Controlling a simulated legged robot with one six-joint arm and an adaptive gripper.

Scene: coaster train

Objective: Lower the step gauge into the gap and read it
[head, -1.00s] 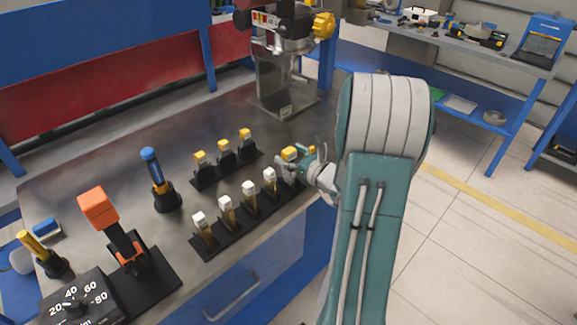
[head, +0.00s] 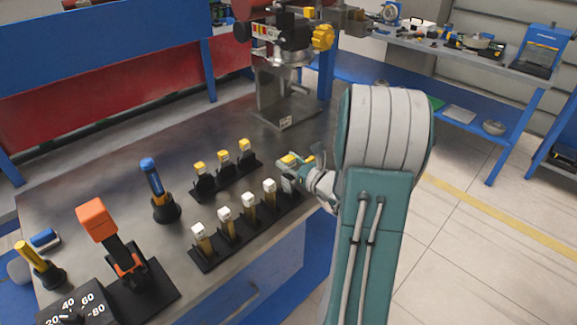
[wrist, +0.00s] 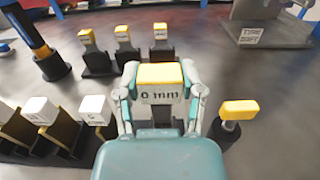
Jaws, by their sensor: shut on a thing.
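My gripper (wrist: 163,95) is shut on a yellow-topped block (wrist: 160,74) with a pale face marked in mm, seemingly "0 mm". One finger lies on each side of it. In the head view my gripper (head: 291,172) and this block's yellow top (head: 288,160) are at the right end of the front row of white-topped pieces (head: 247,205). I cannot tell whether the block still touches the rack. Three smaller yellow-topped pieces (head: 222,157) stand in a black rack behind. No gap is clearly visible, and I cannot tell which piece the step gauge is.
A grey machine stand (head: 275,95) with a yellow knob (head: 323,37) rises at the back. A yellow-handled piece (wrist: 238,110) stands right of my gripper. A blue-handled tool (head: 153,180), an orange-headed tool (head: 97,218) and a dial box (head: 75,305) stand at left.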

